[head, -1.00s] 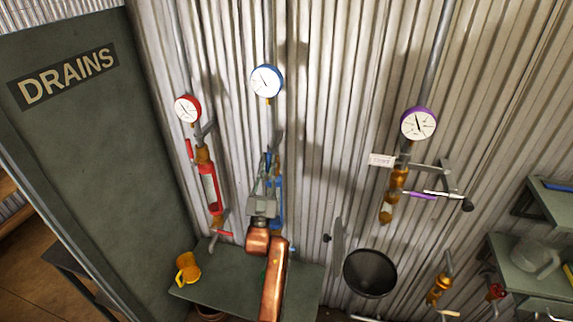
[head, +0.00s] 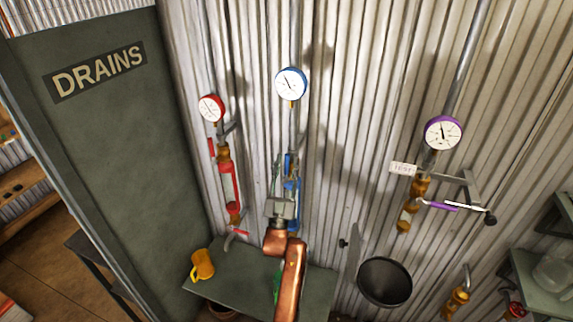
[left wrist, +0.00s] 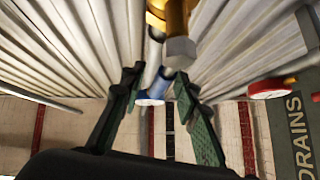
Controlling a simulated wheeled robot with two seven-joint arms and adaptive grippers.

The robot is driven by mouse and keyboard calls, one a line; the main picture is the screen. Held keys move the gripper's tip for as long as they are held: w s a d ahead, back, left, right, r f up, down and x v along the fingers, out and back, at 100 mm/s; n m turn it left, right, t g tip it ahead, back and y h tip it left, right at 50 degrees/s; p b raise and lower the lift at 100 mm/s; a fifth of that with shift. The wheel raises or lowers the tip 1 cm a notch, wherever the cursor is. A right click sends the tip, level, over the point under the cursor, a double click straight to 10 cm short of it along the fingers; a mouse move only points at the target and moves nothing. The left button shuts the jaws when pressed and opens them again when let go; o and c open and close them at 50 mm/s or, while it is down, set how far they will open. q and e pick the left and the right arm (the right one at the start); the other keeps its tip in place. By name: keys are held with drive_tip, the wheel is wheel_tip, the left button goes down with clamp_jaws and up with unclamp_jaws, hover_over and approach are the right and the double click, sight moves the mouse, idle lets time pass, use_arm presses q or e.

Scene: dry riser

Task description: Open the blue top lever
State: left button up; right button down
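The blue riser's gauge (head: 291,83) hangs on the corrugated wall, with blue valve parts (head: 292,188) below it, partly hidden by my left gripper. I cannot make out the top lever's position. My left gripper (head: 284,170) is in front of these blue parts, its copper-coloured arm coming up from below. In the left wrist view its two green-padded fingers (left wrist: 157,90) are apart, with nothing gripped between them. The blue gauge (left wrist: 152,88) shows beyond the gap, and a brass fitting with a grey nut (left wrist: 180,50) is near the fingertips. My right gripper is not in view.
A red riser (head: 229,182) stands close on the left, a purple one (head: 419,190) to the right. A DRAINS panel (head: 100,130) borders the left.

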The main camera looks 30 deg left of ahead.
use_arm(q)
drive_tip(key=shift+r, duration=0.15)
drive_tip(key=shift+h, duration=0.3)
wheel_tip(320, 180, up, 10)
drive_tip(key=shift+f, duration=0.1)
drive_tip(key=shift+f, duration=0.1)
idle(0.5)
